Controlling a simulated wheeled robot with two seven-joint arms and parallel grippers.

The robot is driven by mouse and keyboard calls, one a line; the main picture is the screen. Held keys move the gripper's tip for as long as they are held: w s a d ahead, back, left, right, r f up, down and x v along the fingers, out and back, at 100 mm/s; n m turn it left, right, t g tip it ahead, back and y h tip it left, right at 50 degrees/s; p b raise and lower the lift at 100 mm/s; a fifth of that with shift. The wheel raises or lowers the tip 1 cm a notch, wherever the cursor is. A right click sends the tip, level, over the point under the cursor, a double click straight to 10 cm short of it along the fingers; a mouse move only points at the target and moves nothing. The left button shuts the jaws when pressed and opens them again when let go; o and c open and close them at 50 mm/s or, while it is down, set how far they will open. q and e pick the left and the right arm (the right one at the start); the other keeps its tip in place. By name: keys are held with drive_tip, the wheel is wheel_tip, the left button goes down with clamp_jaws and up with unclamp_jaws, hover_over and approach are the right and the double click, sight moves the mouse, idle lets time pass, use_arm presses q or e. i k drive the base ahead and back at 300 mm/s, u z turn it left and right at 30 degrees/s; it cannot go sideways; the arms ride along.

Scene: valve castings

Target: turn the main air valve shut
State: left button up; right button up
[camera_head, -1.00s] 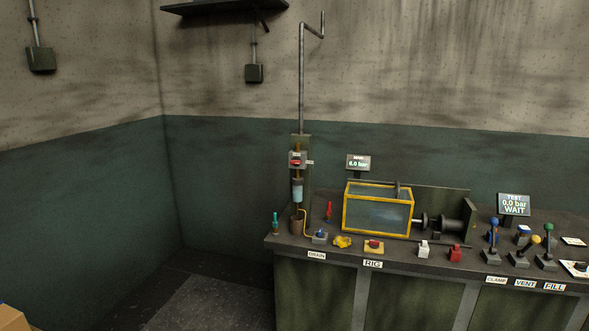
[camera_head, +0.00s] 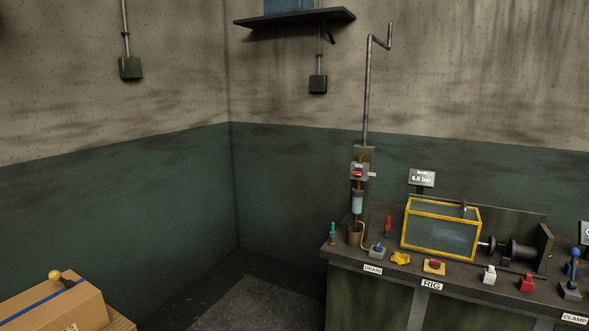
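The main air valve (camera_head: 358,173) shows as a small red handle on a grey body, fixed to the upright board at the left end of the bench. A vertical pipe (camera_head: 367,95) rises above it, and a clear bowl (camera_head: 357,203) hangs below it. The handle looks roughly level, but it is too small to be sure of its setting. The MAIN display (camera_head: 422,178) appears to read 6.0 bar. Neither of my grippers is in view.
The bench (camera_head: 470,289) carries a yellow-framed box (camera_head: 440,228), a yellow casting (camera_head: 400,258), red and teal upright items, and several coloured blocks and levers. A cardboard box (camera_head: 60,307) stands at the lower left. The floor (camera_head: 262,302) left of the bench is clear.

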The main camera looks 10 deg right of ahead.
sight(358, 172)
drive_tip(key=u, duration=0.55)
drive_tip(key=i, duration=1.7)
drive_tip(key=z, duration=0.85)
drive_tip(key=i, duration=1.1)
drive_tip(key=z, duration=0.9)
